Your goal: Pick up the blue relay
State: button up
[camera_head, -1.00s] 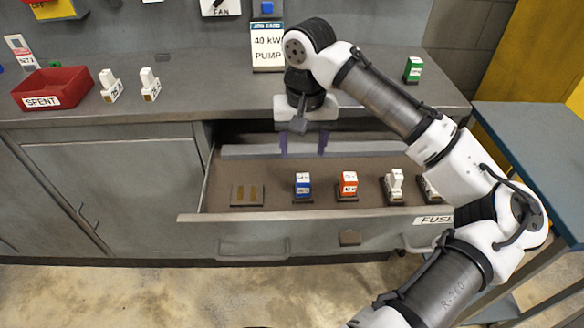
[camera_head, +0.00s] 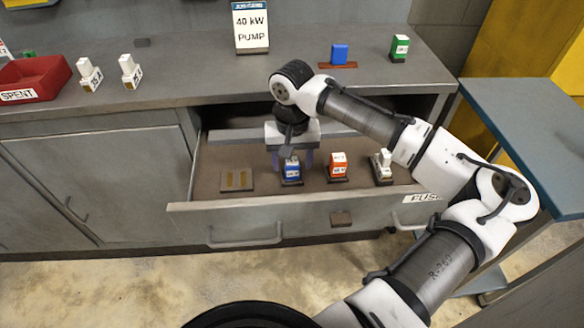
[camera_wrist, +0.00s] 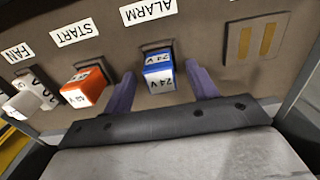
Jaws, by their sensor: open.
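The blue relay (camera_head: 292,171), with a white label, sits upright on a dark base in the open drawer. In the wrist view the blue relay (camera_wrist: 158,72) shows a 24 V label and stands beside the ALARM tag (camera_wrist: 148,10). My gripper (camera_head: 292,160) is open, with its purple fingers on either side of the relay. In the wrist view my gripper (camera_wrist: 163,82) has a gap between each finger and the relay, and nothing is held. The hand partly hides the relay's top in the head view.
In the drawer, an orange relay (camera_head: 338,164) and a white fuse (camera_head: 383,164) stand to the right, and an empty-looking socket (camera_head: 237,181) to the left. On the counter are another blue block (camera_head: 339,53), a green block (camera_head: 399,47) and the red SPENT bin (camera_head: 33,80).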

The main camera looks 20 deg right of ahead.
aim_at(293, 161)
jog(key=shift+f, duration=1.2)
jog(key=c, duration=1.1)
jog(key=shift+r, duration=0.1)
notch_tip(293, 161, up, 20)
